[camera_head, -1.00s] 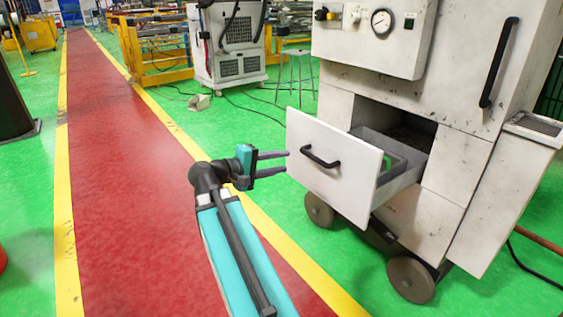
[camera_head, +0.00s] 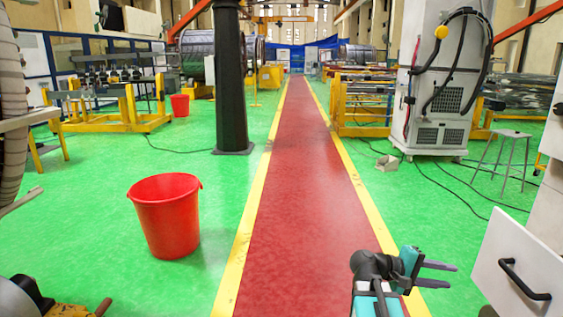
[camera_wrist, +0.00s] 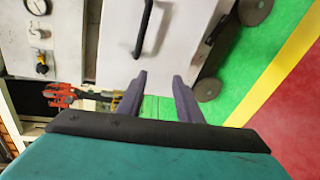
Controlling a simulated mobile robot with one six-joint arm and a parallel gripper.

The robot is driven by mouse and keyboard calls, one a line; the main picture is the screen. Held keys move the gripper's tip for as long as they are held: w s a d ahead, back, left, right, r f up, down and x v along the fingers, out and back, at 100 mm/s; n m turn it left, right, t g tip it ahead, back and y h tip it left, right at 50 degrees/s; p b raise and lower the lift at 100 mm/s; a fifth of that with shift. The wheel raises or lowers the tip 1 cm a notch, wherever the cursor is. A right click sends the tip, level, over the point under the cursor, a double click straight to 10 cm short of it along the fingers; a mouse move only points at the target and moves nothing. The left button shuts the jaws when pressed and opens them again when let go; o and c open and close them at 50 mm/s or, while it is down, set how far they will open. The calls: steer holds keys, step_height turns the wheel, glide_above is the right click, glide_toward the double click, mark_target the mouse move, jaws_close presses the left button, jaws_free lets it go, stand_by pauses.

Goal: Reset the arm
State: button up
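My gripper (camera_head: 438,274) is at the lower right of the head view, over the red walkway's right edge. Its two dark fingers point right, apart from each other, with nothing between them. The wrist view also shows the two fingers (camera_wrist: 160,95) spread and empty. The white drawer (camera_head: 520,265) with a black handle (camera_head: 524,280) is to the right of my gripper, with a gap between them. In the wrist view the white cabinet (camera_wrist: 115,45) and a black handle (camera_wrist: 144,28) lie beyond the fingers.
A red bucket (camera_head: 166,215) stands on the green floor left of the walkway. A dark column (camera_head: 231,80) stands behind it. The red walkway (camera_head: 298,180) is clear ahead. A grey machine (camera_head: 436,90) and a stool (camera_head: 500,158) stand at the right, with cables on the floor.

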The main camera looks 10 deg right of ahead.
steer(key=s+a+f+n+y+p, duration=0.2)
steer(key=s+a+f+y+p, duration=0.15)
steer(key=a+f, duration=0.65)
steer(key=s+a+f+n+y+p, duration=0.2)
steer(key=a+f+p, duration=0.35)
steer(key=f, duration=0.75)
steer(key=s+a+f+m+g+y+p, duration=0.1)
steer(key=s+a+f+y, duration=0.2)
steer(key=s+a+f, duration=0.2)
steer(key=s+a+f+m+g+y+p, duration=0.1)
steer(key=s+a+f, duration=0.4)
steer(key=a, duration=0.5)
steer(key=s+a+f+m+g+y+p, duration=0.1)
steer(key=s+a+f+m+y+p, duration=0.1)
steer(key=s+a+f+y, duration=0.3)
steer(key=s+a, duration=0.2)
steer(key=a, duration=0.1)
steer(key=shift+s+a+f, duration=0.15)
steer(key=shift+a+f, duration=0.1)
steer(key=shift+f, duration=0.15)
steer(key=shift+d+y, duration=0.15)
steer(key=shift+y, duration=0.1)
